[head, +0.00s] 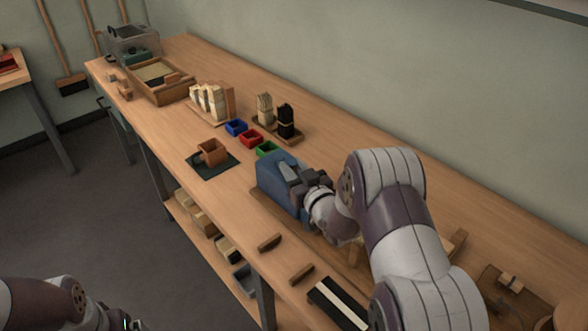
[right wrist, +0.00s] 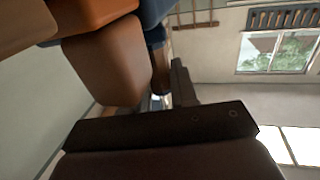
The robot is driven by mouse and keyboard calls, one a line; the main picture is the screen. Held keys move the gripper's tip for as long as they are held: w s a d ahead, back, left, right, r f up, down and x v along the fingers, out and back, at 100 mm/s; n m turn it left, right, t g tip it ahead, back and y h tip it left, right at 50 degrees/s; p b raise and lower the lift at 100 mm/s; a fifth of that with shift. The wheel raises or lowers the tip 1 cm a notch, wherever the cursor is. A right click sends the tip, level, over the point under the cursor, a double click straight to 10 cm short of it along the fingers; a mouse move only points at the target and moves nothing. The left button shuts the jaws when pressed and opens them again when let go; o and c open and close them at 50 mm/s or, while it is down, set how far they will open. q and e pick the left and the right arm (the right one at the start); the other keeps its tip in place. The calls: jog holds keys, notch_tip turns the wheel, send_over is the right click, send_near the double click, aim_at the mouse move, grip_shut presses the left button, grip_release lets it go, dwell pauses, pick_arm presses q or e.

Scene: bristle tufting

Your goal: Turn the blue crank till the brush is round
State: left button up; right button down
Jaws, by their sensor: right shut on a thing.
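A blue machine body (head: 275,184) stands on a wooden base on the bench, in the middle of the head view. My right gripper (head: 312,186) is at its right side, shut, and my wrist and arm cover much of that side. In the right wrist view a small brown handle (right wrist: 160,72) below a blue part (right wrist: 153,14) is at my dark finger; it looks like the crank's grip. A large brown block (right wrist: 105,62) fills the upper left there. I cannot make out the brush. My left gripper is only partly visible at the lower left edge of the head view, jaws unclear.
Blue (head: 236,127), red (head: 251,138) and green (head: 266,149) bins sit behind the machine. A brown box (head: 212,152) stands on a dark mat. Bristle bundles (head: 286,121) stand farther back. Loose wooden pieces (head: 270,242) and a black-and-white strip (head: 338,304) lie near the front edge.

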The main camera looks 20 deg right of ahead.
jog(key=shift+w+d+r, duration=0.15)
jog(key=shift+w+r, duration=0.1)
jog(key=shift+r, duration=0.35)
jog(key=c, duration=1)
grip_release()
jog(key=shift+w+f, duration=0.1)
jog(key=shift+w, duration=0.05)
jog(key=shift+o, duration=0.2)
jog(key=shift+w+f, duration=0.35)
jog(key=shift+f, duration=0.05)
jog(key=s+d, duration=0.1)
jog(key=s, duration=1.1)
jog(key=shift+s, duration=0.35)
